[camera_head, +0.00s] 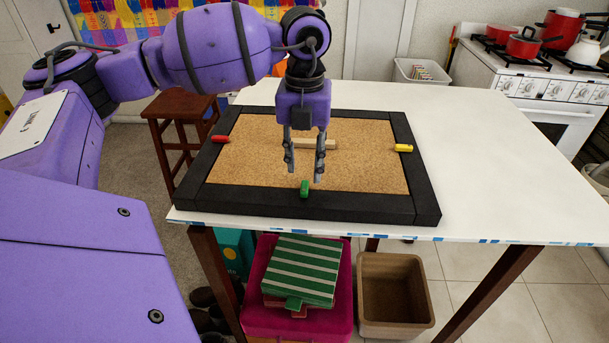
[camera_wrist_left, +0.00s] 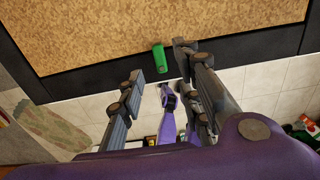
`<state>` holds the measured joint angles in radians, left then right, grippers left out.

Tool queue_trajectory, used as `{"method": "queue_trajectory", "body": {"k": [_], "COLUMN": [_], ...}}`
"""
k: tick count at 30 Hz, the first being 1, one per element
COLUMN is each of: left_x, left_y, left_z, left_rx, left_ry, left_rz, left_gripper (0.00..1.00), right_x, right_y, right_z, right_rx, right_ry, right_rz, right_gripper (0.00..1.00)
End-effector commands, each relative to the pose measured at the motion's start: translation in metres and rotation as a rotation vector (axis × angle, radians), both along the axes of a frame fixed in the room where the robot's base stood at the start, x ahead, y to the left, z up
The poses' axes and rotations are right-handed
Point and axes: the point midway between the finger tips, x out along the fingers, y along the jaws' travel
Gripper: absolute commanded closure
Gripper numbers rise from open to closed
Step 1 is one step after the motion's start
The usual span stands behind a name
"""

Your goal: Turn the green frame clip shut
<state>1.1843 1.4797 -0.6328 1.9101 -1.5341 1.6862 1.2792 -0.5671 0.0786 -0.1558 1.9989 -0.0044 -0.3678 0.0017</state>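The black frame (camera_head: 330,207) with a cork panel (camera_head: 245,165) lies flat on the white table. The green clip (camera_head: 304,188) sits at the middle of its near side. My left gripper (camera_head: 304,175) points down above the near part of the frame. Its two fingers are spread and empty, one on each side of the clip in the picture; contact cannot be made out. My right gripper is not in view.
A red clip (camera_head: 219,138) sits on the frame's left side and a yellow clip (camera_head: 403,148) on its right. A pale wooden bar (camera_head: 314,143) lies on the cork behind my fingers. The white table (camera_head: 500,170) is clear to the right.

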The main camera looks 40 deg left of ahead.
Motion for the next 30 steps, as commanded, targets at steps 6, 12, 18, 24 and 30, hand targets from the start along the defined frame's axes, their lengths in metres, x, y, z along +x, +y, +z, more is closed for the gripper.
{"method": "queue_trajectory", "body": {"k": [6, 12, 18, 24, 30], "left_x": [0.001, 0.000, 0.000, 0.000, 0.000], "left_y": [0.000, 0.000, 0.000, 0.000, -0.001], "left_z": [0.044, 0.062, 0.065, 0.065, 0.064], "left_rx": [-0.002, -0.001, -0.001, -0.001, -0.002], "left_ry": [-0.002, 0.001, 0.002, 0.001, 0.002], "left_rz": [0.001, 0.000, 0.000, 0.000, -0.001], "left_gripper": [0.68, 0.68, 0.68, 0.68, 0.68], "right_x": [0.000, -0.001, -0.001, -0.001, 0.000], "right_y": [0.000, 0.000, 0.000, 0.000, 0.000], "right_z": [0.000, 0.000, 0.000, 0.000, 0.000], "right_rx": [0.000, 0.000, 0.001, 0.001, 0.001], "right_ry": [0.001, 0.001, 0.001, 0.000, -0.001], "right_rz": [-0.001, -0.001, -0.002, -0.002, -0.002], "right_gripper": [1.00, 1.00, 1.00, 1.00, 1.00]}}
